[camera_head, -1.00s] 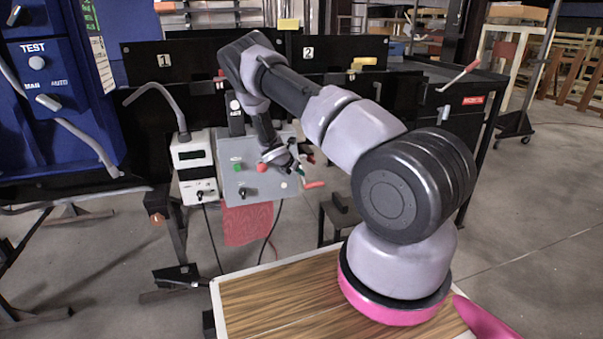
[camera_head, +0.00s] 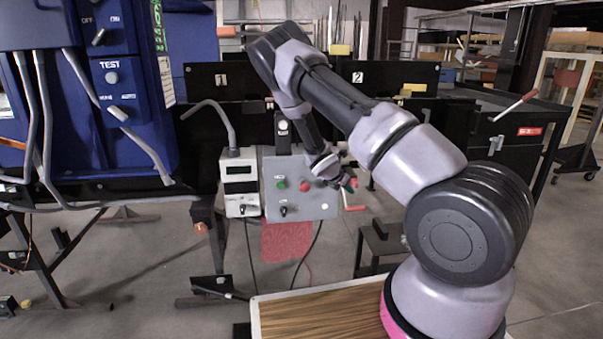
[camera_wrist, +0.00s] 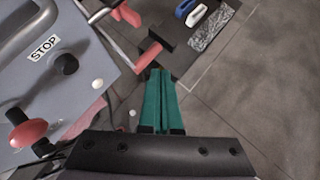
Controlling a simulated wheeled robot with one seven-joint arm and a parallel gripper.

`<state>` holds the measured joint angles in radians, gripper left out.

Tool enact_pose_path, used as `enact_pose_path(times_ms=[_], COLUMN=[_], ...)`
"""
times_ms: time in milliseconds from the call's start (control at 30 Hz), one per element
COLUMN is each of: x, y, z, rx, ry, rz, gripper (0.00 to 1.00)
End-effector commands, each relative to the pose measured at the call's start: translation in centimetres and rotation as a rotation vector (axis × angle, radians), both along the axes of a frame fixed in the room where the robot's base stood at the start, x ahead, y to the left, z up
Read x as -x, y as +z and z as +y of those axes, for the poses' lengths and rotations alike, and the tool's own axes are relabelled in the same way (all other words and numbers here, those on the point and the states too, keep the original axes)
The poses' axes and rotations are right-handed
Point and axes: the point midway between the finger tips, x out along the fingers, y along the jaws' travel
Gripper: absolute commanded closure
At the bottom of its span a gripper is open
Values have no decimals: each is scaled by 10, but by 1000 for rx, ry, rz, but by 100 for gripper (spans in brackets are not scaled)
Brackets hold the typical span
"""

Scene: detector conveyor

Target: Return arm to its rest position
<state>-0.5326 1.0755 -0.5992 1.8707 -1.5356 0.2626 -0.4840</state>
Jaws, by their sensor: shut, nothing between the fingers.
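My arm reaches from its base at the lower right of the head view to the grey control box (camera_head: 300,188). My gripper (camera_head: 352,184) is just right of the box, small and partly hidden by my wrist. In the wrist view my gripper's green fingers (camera_wrist: 160,90) lie side by side, shut with nothing between them. Their tips are close to a red handle (camera_wrist: 148,56) in the picture; whether they touch it cannot be told. The control box (camera_wrist: 70,75) fills the wrist view's left side, with its STOP label and a red knob (camera_wrist: 28,133).
A white meter box (camera_head: 240,182) stands left of the control box. A blue cabinet (camera_head: 120,75) with TEST switches is at the left. Black panels (camera_head: 290,78) numbered 1 and 2 stand behind. A wooden-topped surface (camera_head: 320,315) lies below my arm. Open floor shows at the lower left.

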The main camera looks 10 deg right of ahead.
Motion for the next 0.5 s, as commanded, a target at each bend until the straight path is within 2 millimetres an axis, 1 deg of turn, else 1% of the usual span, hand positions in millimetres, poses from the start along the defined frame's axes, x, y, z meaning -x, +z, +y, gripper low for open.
enact_pose_path(times_ms=[67,167,267,333,367,400,467,500], x=[0,2,9,17,22,28,39,47], y=[7,31,68,98,110,127,151,166], z=[0,0,-2,-3,-3,-3,-3,-2], rx=[-17,-74,-169,-249,-283,-328,-396,-442], ry=[-25,-112,-262,-386,-440,-511,-617,-686], rz=[-21,-90,-196,-279,-312,-356,-416,-453], gripper=[100,100,100,100,100,100,100,100])
